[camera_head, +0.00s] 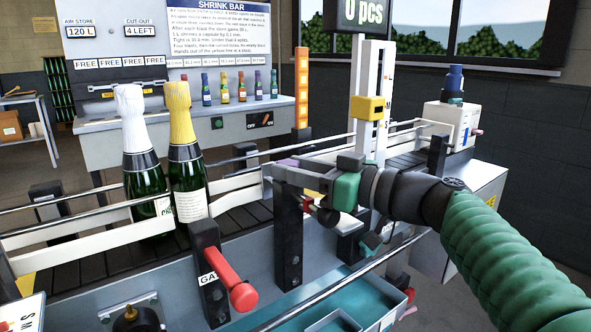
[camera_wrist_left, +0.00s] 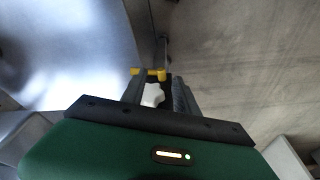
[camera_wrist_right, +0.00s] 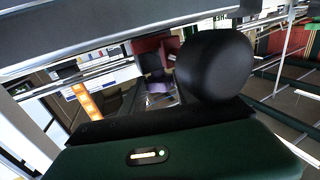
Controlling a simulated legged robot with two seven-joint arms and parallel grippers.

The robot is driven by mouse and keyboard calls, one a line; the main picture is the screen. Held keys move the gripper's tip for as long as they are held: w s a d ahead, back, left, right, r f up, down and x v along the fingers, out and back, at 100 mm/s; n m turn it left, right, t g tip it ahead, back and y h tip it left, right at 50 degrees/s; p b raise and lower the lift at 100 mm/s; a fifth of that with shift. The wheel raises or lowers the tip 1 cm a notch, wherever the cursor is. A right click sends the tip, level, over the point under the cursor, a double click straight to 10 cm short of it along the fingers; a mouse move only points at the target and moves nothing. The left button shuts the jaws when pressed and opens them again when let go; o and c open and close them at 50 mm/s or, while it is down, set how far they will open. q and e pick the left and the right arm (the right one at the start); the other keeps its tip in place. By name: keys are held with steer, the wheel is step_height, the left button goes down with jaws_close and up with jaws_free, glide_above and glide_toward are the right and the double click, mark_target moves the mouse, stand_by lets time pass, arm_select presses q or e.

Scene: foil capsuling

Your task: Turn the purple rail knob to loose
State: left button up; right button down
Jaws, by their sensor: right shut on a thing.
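The purple rail knob (camera_head: 287,162) is mostly hidden at the tips of my right gripper (camera_head: 281,174), beside the conveyor rail. In the right wrist view, a purple part (camera_wrist_right: 153,66) shows between the fingers, with a large black round part close on its right. My right gripper is shut on the knob; its marking and turn position cannot be read. My left gripper (camera_wrist_left: 158,88) shows only in its own wrist view, with its fingers apart. A white lobed knob (camera_wrist_left: 152,95) and a yellow bar (camera_wrist_left: 148,72) show near those fingers; their distance is unclear.
Two foiled bottles, one white-topped (camera_head: 143,150) and one yellow-topped (camera_head: 184,150), stand on the conveyor at left. A red-handled gate lever (camera_head: 237,285) is in front. A yellow-clamped post (camera_head: 368,108) rises behind my right wrist. A teal tray (camera_head: 335,318) lies below.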

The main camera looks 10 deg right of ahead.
steer(key=shift+w+d+n+g+y, duration=0.1)
steer(key=shift+n+g+y, duration=0.35)
steer(key=shift+g+y, duration=0.05)
steer(key=shift+w+d+n+g+y, duration=0.1)
steer(key=shift+n+g+y, duration=0.35)
steer(key=shift+g+y, duration=0.05)
steer(key=shift+w+d+r+n+g+y+p, duration=0.1)
steer(key=shift+w+r+n+g+y+p, duration=0.1)
steer(key=shift+n+g+y+p, duration=0.6)
steer(key=n+g+y+p, duration=0.1)
steer(key=n+g+p, duration=0.1)
steer(key=g+p, duration=0.1)
steer(key=n+g+y+p, duration=0.1)
steer(key=n+g+p, duration=0.1)
steer(key=g+p, duration=0.2)
steer(key=shift+w+r+n, duration=0.2)
steer(key=shift+n, duration=0.1)
steer(key=shift+f+n+g+p, duration=0.2)
steer(key=shift+n+g+p, duration=0.2)
steer(key=shift+g+p, duration=0.45)
steer(key=c, duration=0.9)
jaws_free()
steer(key=shift+f, duration=0.15)
